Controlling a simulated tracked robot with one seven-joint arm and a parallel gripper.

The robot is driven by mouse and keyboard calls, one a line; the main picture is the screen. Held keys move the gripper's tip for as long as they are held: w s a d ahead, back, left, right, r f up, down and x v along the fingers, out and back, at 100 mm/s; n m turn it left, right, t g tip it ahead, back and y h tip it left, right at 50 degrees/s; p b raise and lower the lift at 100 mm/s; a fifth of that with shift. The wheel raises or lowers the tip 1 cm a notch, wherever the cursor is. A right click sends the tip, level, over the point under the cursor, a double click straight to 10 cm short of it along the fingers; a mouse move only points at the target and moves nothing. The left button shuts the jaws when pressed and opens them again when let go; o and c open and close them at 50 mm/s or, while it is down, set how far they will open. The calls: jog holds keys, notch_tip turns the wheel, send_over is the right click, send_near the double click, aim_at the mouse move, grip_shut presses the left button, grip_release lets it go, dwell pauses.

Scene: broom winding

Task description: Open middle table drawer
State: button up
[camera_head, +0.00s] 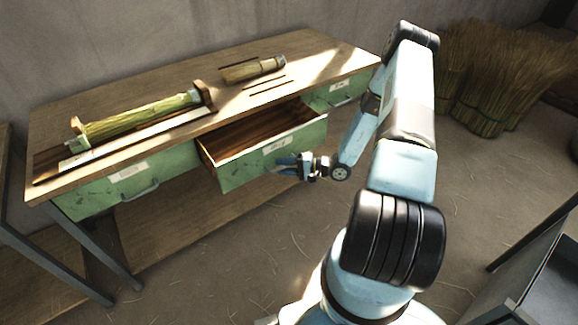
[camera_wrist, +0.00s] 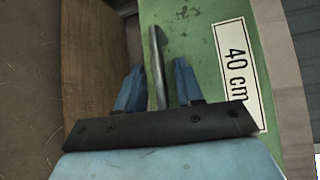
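The middle drawer (camera_head: 238,170) of the wooden-topped table (camera_head: 322,58) is pulled well out, and its brown inside (camera_head: 240,139) is visible and looks empty. Its green front (camera_wrist: 193,50) carries a white "40 cm" label (camera_wrist: 237,65) in the wrist view. My gripper (camera_head: 281,164) is at the drawer front in the head view. In the wrist view, the two blue fingers of my gripper (camera_wrist: 158,88) stand apart, one on each side of the metal handle (camera_wrist: 157,62). Gaps show between the handle and both fingers.
The left drawer (camera_head: 112,190) and right drawer (camera_head: 338,91) are closed. A straw-wound holder (camera_head: 140,117) and a short roll (camera_head: 253,69) lie on the tabletop. Straw bundles (camera_head: 490,80) stand at the back right. A grey metal-framed table (camera_head: 545,275) is at the lower right.

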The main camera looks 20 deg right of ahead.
grip_shut()
dwell(0.6)
